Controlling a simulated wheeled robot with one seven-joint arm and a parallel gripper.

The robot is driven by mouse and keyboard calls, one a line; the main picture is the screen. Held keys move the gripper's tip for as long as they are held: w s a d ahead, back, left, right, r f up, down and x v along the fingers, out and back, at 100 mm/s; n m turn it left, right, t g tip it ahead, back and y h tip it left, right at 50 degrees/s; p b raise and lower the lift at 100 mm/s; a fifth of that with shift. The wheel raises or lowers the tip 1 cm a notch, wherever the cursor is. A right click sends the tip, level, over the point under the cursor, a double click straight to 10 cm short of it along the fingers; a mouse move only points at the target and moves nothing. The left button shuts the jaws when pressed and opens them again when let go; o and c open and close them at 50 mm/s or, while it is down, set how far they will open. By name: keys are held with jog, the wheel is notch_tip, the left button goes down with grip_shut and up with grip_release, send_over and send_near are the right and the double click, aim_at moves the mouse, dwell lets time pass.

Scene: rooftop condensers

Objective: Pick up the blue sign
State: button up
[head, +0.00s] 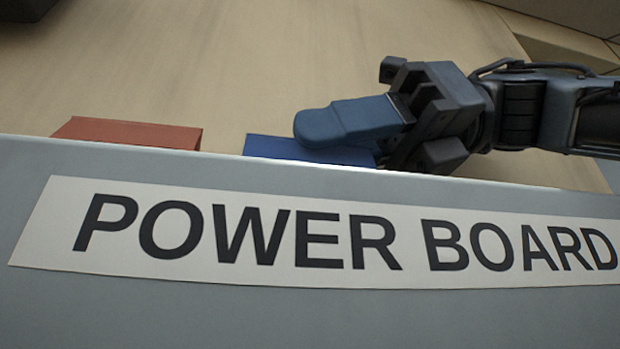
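A blue block-like thing (275,148), which I take for the blue sign, shows just above the top edge of a grey panel in the head view. Only its upper part shows; the panel hides the rest. My gripper (318,126) comes in from the right, with its blue-grey finger directly over the blue thing and overlapping it in the picture. I see one finger side-on, so the gap between the fingers is hidden. I cannot tell whether it touches the blue thing.
The grey panel (400,315) with a white "POWER BOARD" label (50,230) fills the front of the view. A red-brown block (130,132) shows behind its top edge at the left. A plain tan surface (230,60) lies behind.

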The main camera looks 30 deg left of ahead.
grip_shut()
